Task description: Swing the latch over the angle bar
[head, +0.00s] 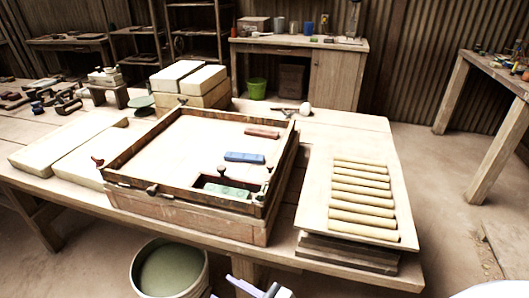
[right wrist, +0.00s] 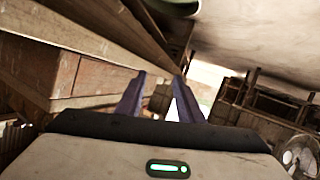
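A wooden frame (head: 160,121) sits on a thick wooden base (head: 190,222) on the workbench. Small dark metal fittings sit on its rim, including one on the front left edge (head: 152,190) and one at the front right corner (head: 262,196). I cannot tell which of them is the latch, and the angle bar is too small to make out. My right gripper (head: 257,288) is at the bottom edge of the head view, in front of and below the bench. Its two fingers stand apart and empty, as the right wrist view (right wrist: 158,98) also shows. My left gripper is out of view.
Inside the frame lie a red block (head: 262,133), a blue block (head: 244,157) and a green block (head: 226,190). A board with several wooden rollers (head: 362,199) lies to the right. A bucket (head: 168,272) stands before the bench. Pale slabs (head: 64,140) lie left.

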